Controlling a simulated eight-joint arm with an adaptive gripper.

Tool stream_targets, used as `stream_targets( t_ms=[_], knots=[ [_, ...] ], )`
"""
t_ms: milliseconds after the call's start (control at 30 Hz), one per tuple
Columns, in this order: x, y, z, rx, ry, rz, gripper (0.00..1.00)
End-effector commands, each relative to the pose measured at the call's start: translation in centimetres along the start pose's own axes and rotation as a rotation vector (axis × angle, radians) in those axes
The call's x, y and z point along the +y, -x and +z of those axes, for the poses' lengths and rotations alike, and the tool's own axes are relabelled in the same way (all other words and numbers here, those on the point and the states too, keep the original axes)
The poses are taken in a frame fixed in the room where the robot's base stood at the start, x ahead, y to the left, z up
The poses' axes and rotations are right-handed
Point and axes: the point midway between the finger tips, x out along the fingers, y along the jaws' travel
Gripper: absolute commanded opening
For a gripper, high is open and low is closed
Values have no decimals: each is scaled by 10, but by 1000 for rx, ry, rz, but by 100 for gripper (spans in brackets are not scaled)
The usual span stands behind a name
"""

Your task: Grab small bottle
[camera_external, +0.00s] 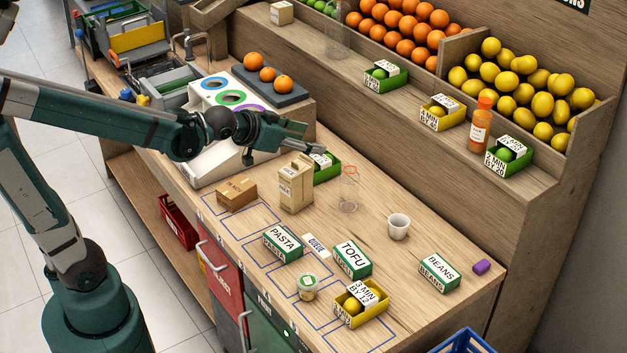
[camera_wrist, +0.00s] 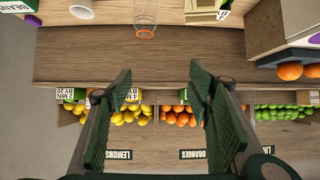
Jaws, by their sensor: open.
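A small clear bottle (camera_external: 349,189) with an orange ring stands upright on the lower counter, right of the tan carton (camera_external: 296,184). In the wrist view the clear bottle (camera_wrist: 145,22) shows at the top centre, apart from the fingers. A taller clear bottle (camera_external: 338,35) stands on the upper shelf. A bottle with orange contents and an orange cap (camera_external: 479,126) stands on that shelf at right. My gripper (camera_external: 308,142) is above the counter, left of and behind the small clear bottle. In the wrist view my gripper (camera_wrist: 160,75) is open with nothing between its fingers.
A green box (camera_external: 326,170) stands close below my gripper, with the tan carton in front. A white cup (camera_external: 398,226) and several labelled boxes stand at right and front.

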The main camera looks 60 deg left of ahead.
Motion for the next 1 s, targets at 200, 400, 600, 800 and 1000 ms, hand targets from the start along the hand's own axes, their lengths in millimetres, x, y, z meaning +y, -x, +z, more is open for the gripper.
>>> stream_targets(
  t_ms=[200, 400, 600, 800, 1000],
  knots=[
    [14, -35, -16, 66, -1, 12, 51],
    [27, -65, -26, 127, -2, 25, 51],
    [35, -90, -14, 160, -2, 34, 51],
    [35, -110, 19, 159, -2, 34, 51],
    [35, -126, 46, 159, -2, 34, 51]
  ],
)
